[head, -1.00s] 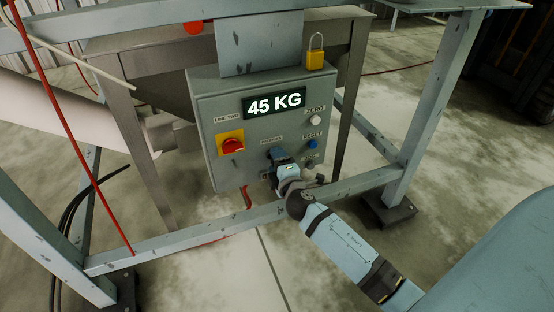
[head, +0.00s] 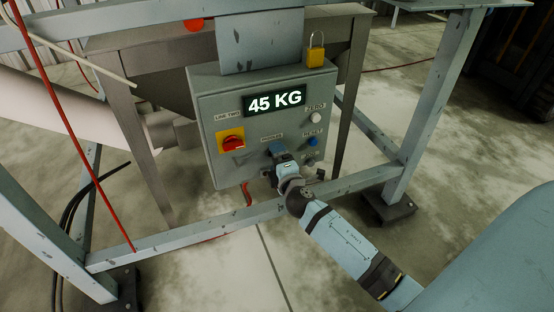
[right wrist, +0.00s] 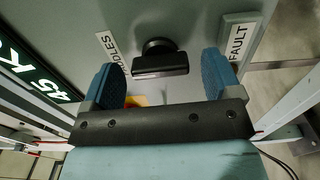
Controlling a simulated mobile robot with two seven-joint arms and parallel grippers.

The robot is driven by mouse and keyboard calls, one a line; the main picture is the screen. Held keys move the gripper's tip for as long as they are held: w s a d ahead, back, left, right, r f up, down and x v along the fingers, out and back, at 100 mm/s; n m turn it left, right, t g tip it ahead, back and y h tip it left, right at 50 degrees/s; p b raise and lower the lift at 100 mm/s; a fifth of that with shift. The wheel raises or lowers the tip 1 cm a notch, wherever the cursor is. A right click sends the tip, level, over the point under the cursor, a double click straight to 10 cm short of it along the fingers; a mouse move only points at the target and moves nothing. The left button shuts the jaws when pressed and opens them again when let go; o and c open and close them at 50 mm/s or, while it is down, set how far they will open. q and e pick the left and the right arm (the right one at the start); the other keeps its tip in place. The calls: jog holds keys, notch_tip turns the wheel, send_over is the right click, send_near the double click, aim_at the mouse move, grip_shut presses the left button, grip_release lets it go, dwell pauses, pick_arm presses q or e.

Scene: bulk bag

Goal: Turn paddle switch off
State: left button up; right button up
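The paddle switch is a black knob (right wrist: 160,58) on the grey control box, beside a partly visible label ending in "DLES". In the right wrist view my right gripper (right wrist: 168,75) is open, with its two blue fingers on either side of the knob and gaps showing on both sides. I cannot tell how far the fingertips are from the panel. In the head view the right gripper (head: 277,154) is at the lower middle of the control box (head: 220,112) and hides the knob. My left gripper is not in view.
The box has a red rotary switch on a yellow plate (head: 232,142), a "45 KG" display (head: 275,99), a white button (head: 315,117) and a blue button (head: 312,142). A yellow padlock (head: 315,57) is at its top. A steel frame rail (head: 190,235) runs below.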

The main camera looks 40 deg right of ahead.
jog(key=shift+s, duration=0.1)
pick_arm(q)
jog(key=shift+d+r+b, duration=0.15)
jog(key=shift+b, duration=0.2)
pick_arm(e)
jog(key=v, duration=1.3)
jog(key=shift+s+a, duration=0.2)
jog(key=shift+s, duration=0.1)
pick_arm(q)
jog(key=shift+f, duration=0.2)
